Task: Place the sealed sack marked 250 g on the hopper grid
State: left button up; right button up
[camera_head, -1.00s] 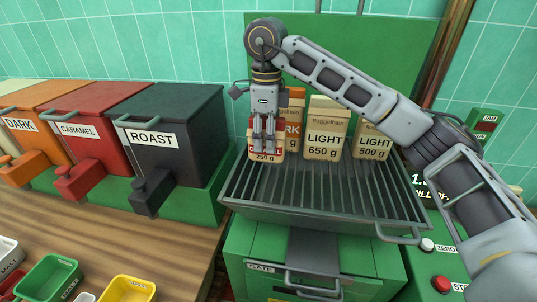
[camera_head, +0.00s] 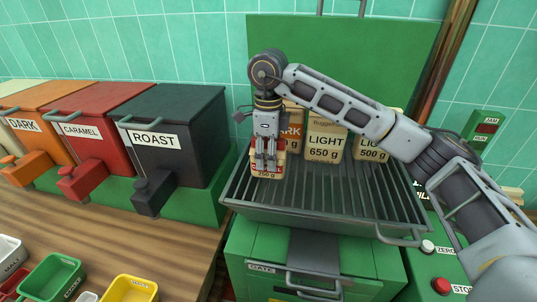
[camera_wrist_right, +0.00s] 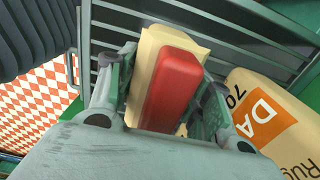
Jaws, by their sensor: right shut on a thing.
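The sack marked 250 g (camera_head: 266,175) is small and tan with a red part. My right gripper (camera_head: 266,166) points down and is shut on it, over the back left of the hopper grid (camera_head: 330,190). In the wrist view the tan sack (camera_wrist_right: 146,62) with its red strip sits between the fingers (camera_wrist_right: 160,105), and the grid bars (camera_wrist_right: 240,35) show behind it. The sack looks upright; I cannot tell whether its base touches the bars. My left gripper is not in view.
Sacks marked LIGHT 650 g (camera_head: 325,142), LIGHT 500 g (camera_head: 373,152) and an orange-labelled one (camera_head: 293,128) stand along the grid's back. The wrist view shows an orange-labelled sack (camera_wrist_right: 262,105) close beside my gripper. The front grid is clear. The ROAST bin (camera_head: 170,140) stands left.

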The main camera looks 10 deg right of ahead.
jog(key=shift+f, duration=0.3)
jog(key=o, duration=1.2)
jog(key=shift+r, duration=0.15)
jog(key=shift+r, duration=6)
